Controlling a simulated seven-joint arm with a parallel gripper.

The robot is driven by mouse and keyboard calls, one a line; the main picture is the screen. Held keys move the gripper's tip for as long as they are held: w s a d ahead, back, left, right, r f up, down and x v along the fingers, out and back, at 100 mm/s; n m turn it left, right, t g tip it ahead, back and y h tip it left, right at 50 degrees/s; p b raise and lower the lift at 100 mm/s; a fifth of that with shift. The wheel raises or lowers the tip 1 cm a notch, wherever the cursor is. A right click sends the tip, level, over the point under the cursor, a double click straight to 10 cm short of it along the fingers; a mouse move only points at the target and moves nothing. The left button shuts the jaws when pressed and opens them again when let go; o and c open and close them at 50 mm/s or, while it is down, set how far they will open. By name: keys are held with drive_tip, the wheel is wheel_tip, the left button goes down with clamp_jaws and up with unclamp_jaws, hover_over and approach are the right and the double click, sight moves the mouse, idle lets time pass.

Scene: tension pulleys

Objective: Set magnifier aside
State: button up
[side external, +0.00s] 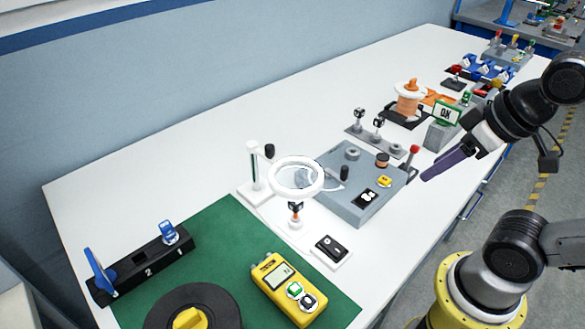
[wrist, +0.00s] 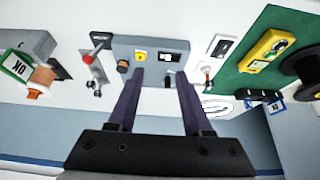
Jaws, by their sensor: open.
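The magnifier (side external: 297,176) has a round white ring with a clear lens. It is held out over the left edge of the grey panel, next to a white post (side external: 254,166). In the wrist view its white ring (wrist: 217,107) shows partly, right of my right finger. My gripper (side external: 426,177) has purple fingers and is above the table's front edge, to the right of the panel and well apart from the magnifier. In the wrist view my gripper (wrist: 158,82) is open, with nothing between its fingers.
The grey panel (side external: 340,199) has several small parts on it. A red-knobbed lever (side external: 414,151) stands near my fingers. A green OK sign (side external: 447,113) and an orange spool (side external: 408,94) are behind. A green mat (side external: 224,240) holds a yellow meter (side external: 287,290). The table's back left is clear.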

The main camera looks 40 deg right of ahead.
drive_tip(key=shift+o, duration=0.2)
idle(0.3)
wheel_tip(320, 180, up, 10)
drive_tip(key=w+m+g, duration=0.1)
drive_tip(key=w+m, duration=0.2)
drive_tip(key=m, duration=0.1)
drive_tip(key=w+a+r+m+g, duration=0.1)
drive_tip(key=w+a+r, duration=0.1)
drive_tip(key=w+r, duration=0.25)
drive_tip(key=w+a+r+g, duration=0.1)
drive_tip(key=w+a+r, duration=0.2)
drive_tip(key=w, duration=0.2)
drive_tip(key=g, duration=0.3)
hover_over(270, 146)
wheel_tip(270, 146, down, 5)
wheel_tip(270, 146, down, 14)
drive_tip(key=shift+r, duration=0.2)
clamp_jaws()
